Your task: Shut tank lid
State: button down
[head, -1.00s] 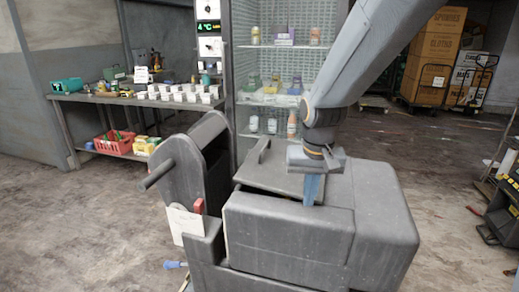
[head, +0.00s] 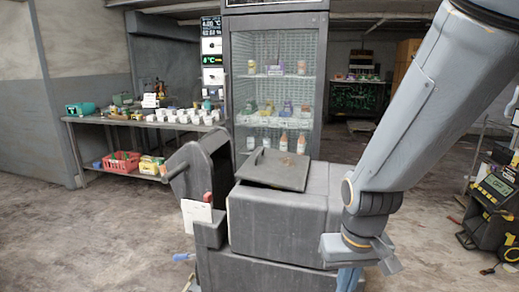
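The grey tank (head: 265,225) stands in the middle of the head view, a blocky body with rounded edges. Its lid (head: 285,172) is a flat grey plate with a small raised handle (head: 258,156), lying over the top of the tank.
A grey upright part with a handle (head: 195,170) and a white tag (head: 196,215) are left of the tank. A glass-fronted cabinet (head: 230,90) stands behind. A workbench (head: 140,123) is at the back left. Yellow-black equipment (head: 495,200) is at the right. Floor on the left is mostly clear.

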aim_at(279, 169)
jog(key=u, duration=0.6)
jog(key=i, duration=0.85)
jog(key=z, duration=0.15)
